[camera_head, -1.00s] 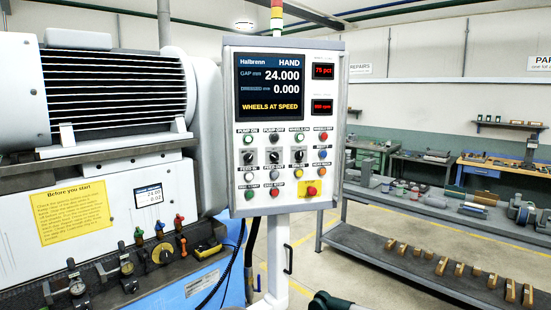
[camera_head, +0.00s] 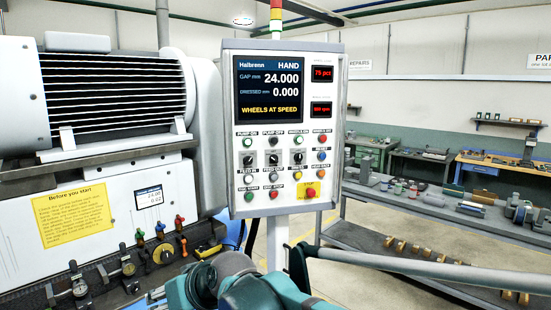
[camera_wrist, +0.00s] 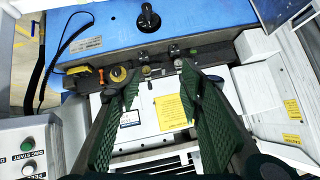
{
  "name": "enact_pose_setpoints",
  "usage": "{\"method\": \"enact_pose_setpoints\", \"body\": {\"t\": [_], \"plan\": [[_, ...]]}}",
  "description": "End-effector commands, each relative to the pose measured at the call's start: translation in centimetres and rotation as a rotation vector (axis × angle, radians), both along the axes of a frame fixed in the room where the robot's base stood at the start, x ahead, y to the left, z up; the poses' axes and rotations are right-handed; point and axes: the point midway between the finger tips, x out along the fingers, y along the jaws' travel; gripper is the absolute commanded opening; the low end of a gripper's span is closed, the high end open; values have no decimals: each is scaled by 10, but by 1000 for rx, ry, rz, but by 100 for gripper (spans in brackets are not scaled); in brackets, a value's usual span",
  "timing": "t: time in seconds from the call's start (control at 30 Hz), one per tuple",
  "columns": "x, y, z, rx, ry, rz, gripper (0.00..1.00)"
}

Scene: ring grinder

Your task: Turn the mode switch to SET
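The control panel (camera_head: 226,120) stands upright in the middle of the head view. Its screen (camera_head: 270,87) reads HAND and WHEELS AT SPEED. Three black rotary selectors sit in a row: left (camera_head: 250,158), middle (camera_head: 273,158) and right (camera_head: 298,157). Their labels are too small to read, so I cannot tell which is the mode switch. In the wrist view my gripper (camera_wrist: 159,72) is open and empty, its two dark green fingers apart above the machine front. A black knob (camera_wrist: 148,17) on the blue base lies beyond the fingertips. The panel's corner (camera_wrist: 50,128) shows at lower left.
A grinding machine (camera_head: 120,80) with a yellow notice (camera_head: 72,213), small coloured knobs and dial gauges fills the left. A red stop button (camera_head: 310,193) is low on the panel. A shelved bench (camera_head: 370,205) with parts stands right.

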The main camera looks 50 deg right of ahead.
Motion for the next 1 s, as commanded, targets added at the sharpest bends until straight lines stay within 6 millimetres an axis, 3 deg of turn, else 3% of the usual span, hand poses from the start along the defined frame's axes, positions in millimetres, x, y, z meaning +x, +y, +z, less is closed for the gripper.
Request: {"method": "enact_pose_setpoints", "body": {"t": [0.1,0.47,0.73,1.0], "plan": [[30,-21,27,38,-63,-35,38],[104,-103,96,132,-258,-165,38],[144,-190,142,178,-401,-293,38],[163,-293,177,208,-534,-446,38]]}}
